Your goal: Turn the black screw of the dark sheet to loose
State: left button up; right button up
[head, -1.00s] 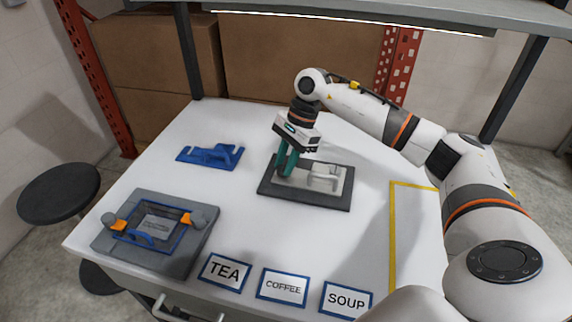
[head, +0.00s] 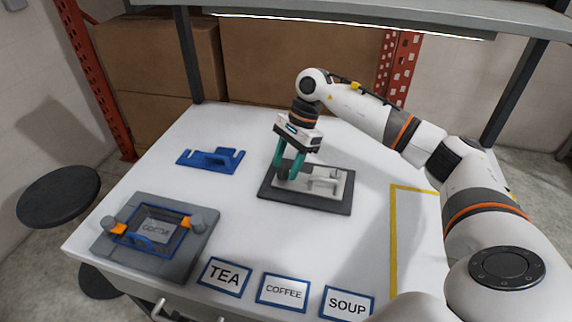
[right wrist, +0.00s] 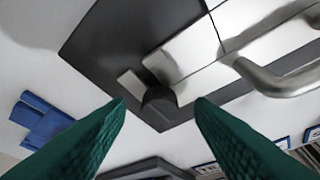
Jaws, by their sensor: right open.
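The dark sheet (head: 335,207) lies flat on the white table, with a pale metal plate (head: 318,187) and handle on it. The sheet (right wrist: 100,45) and the bar handle (right wrist: 280,82) also show in the right wrist view. The black screw (right wrist: 159,101) is a dark round knob near the sheet's corner, at the end of the pale metal. My right gripper (head: 288,174) points down over the left part of the sheet. It is open, with its green fingers on either side of the screw; I cannot tell whether they touch it. My left gripper is not in view.
A blue bracket (head: 210,160) lies left of the sheet. A grey fixture (head: 175,262) with orange clips is at front left. TEA (head: 224,274), COFFEE (head: 283,291) and SOUP (head: 347,303) cards line the front edge. A yellow outline (head: 393,245) marks the right side. A shelf is overhead.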

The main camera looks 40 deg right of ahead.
jog(key=v, duration=0.6)
jog(key=shift+d+r+b, duration=0.2)
jog(key=shift+r+b, duration=0.1)
jog(key=shift+b, duration=0.15)
